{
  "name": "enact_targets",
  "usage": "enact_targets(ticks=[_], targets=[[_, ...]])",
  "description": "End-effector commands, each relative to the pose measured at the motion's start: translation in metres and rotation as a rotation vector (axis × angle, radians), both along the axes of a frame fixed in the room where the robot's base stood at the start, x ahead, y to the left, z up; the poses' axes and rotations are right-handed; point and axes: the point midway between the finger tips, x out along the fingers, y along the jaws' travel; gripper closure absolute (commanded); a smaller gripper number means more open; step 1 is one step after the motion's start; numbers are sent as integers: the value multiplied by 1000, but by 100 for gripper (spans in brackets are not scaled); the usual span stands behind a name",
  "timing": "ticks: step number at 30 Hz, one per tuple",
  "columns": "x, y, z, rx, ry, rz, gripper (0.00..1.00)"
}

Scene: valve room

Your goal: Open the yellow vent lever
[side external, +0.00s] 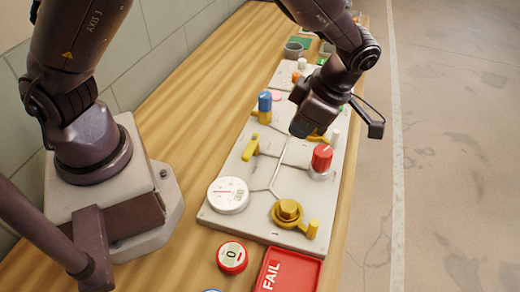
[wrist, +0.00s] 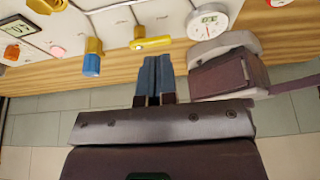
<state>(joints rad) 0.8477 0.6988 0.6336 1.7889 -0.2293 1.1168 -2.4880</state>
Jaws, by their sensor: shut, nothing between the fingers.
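A yellow lever (side external: 250,147) sits on the white valve panel (side external: 240,172), between the round gauge and a blue-topped yellow part. It also shows in the wrist view (wrist: 152,43), lying across just beyond my fingertips. Another yellow handle with a round hub (side external: 288,212) is at the panel's near end, and a third yellow piece (side external: 317,136) is partly hidden by my gripper. No label tells which is the vent lever. My gripper (side external: 300,128) is above the panel, right of the first lever. Its blue fingers (wrist: 154,58) are shut and empty; I cannot tell their exact clearance.
A red knob (side external: 321,158) stands close to my gripper. The blue-topped part (side external: 265,103) stands up behind the lever, and the gauge (side external: 228,195) is in front of it.

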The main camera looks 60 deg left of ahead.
Motion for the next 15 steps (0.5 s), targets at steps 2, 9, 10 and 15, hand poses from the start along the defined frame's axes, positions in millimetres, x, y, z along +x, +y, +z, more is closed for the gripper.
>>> enact_targets(ticks=[2,9,10,15], targets=[[-1,1,-2,0,2,-1,100],[-9,9,-30,2,5,1,100],[-11,11,-36,2,6,1,100],[-21,21,-71,2,5,0,100]])
